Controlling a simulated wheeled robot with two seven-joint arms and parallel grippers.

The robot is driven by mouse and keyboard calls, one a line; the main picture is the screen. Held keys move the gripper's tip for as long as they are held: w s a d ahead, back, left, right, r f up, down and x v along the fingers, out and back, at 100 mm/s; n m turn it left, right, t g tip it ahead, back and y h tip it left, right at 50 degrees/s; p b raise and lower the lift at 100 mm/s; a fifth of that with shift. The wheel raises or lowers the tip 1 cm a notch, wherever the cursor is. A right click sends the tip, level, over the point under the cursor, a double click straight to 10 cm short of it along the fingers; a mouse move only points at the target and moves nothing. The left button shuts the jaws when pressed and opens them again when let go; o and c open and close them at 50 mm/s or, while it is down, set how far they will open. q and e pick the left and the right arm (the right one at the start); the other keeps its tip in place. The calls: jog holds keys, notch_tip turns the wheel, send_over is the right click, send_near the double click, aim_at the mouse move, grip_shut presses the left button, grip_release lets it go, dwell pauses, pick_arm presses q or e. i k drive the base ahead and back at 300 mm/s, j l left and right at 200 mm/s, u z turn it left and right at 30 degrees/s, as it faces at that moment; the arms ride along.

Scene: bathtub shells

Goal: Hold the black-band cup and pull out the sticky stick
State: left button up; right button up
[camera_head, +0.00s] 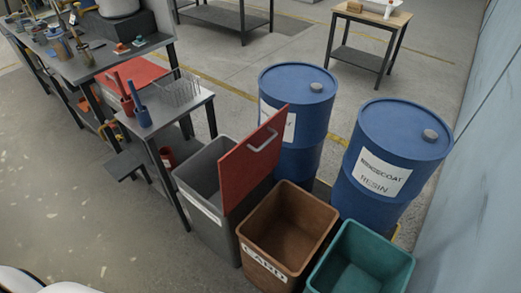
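I cannot make out a black band on any cup at this size. Neither of my grippers is in view.
A grey bin (207,222) with a raised red lid (252,160), a brown bin (262,265) and a green bin (385,272) stand in front of two blue drums (300,110). A wire rack (180,90) shares the small table (165,136). Floor at lower left is clear.

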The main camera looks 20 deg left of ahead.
aim_at(77, 40)
jog(key=u, duration=1.65)
jog(key=i+j+z, duration=0.2)
jog(key=i+j, duration=0.3)
jog(key=i, duration=0.35)
jog(key=i+j+z, duration=0.25)
jog(key=i+j, duration=0.4)
jog(key=i, duration=0.2)
jog(key=i+j+z, duration=0.2)
jog(key=i+j, duration=0.6)
jog(key=i+j+z, duration=0.25)
jog(key=i+j, duration=0.45)
jog(key=j, duration=0.25)
